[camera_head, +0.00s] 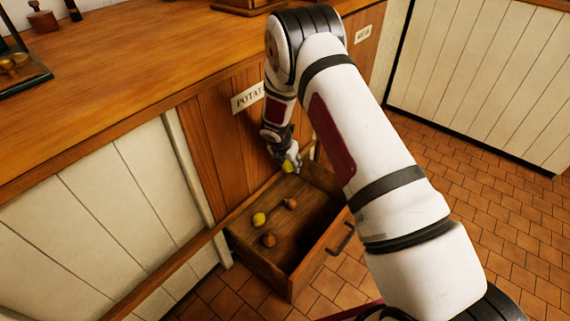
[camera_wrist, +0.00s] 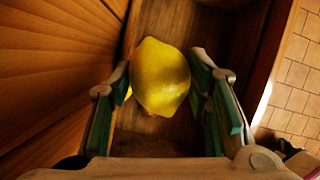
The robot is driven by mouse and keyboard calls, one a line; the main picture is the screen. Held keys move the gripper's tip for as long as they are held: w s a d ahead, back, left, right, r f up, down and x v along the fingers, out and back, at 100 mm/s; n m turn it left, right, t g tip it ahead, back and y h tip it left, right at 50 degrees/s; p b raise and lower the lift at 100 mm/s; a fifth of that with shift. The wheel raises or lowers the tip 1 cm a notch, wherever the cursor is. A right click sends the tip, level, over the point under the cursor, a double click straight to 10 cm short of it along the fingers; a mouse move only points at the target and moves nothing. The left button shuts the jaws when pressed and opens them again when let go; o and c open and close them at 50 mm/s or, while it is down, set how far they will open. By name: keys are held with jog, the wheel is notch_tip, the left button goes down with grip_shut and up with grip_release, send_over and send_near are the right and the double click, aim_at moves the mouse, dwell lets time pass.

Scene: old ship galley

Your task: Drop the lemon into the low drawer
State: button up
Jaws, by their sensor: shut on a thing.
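A yellow lemon (camera_wrist: 160,78) sits between the two fingers of my gripper (camera_wrist: 165,100) in the wrist view, and the gripper is shut on it. In the head view the lemon (camera_head: 288,167) shows at the tip of my gripper (camera_head: 289,160), over the back part of the low drawer (camera_head: 325,246). The drawer is pulled open, with its wooden floor in view below the lemon. My arm hides part of the drawer's right side.
Inside the drawer lie another yellow fruit (camera_head: 259,219) and two brownish round things (camera_head: 268,240) (camera_head: 291,204). The wooden panel with a potato label (camera_head: 247,97) rises close behind the gripper. The counter (camera_head: 130,70) is above. The tiled floor (camera_head: 500,220) at right is open.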

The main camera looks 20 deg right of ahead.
jog(key=shift+w+a+f+n+t+y, duration=0.35)
jog(key=shift+a+f+n, duration=0.35)
jog(key=shift+n, duration=0.3)
notch_tip(320, 180, down, 6)
jog(key=b, duration=0.4)
jog(key=shift+d+r+b, duration=0.1)
jog(key=shift+b, duration=0.3)
jog(key=o, duration=1.3)
jog(key=shift+r, duration=0.15)
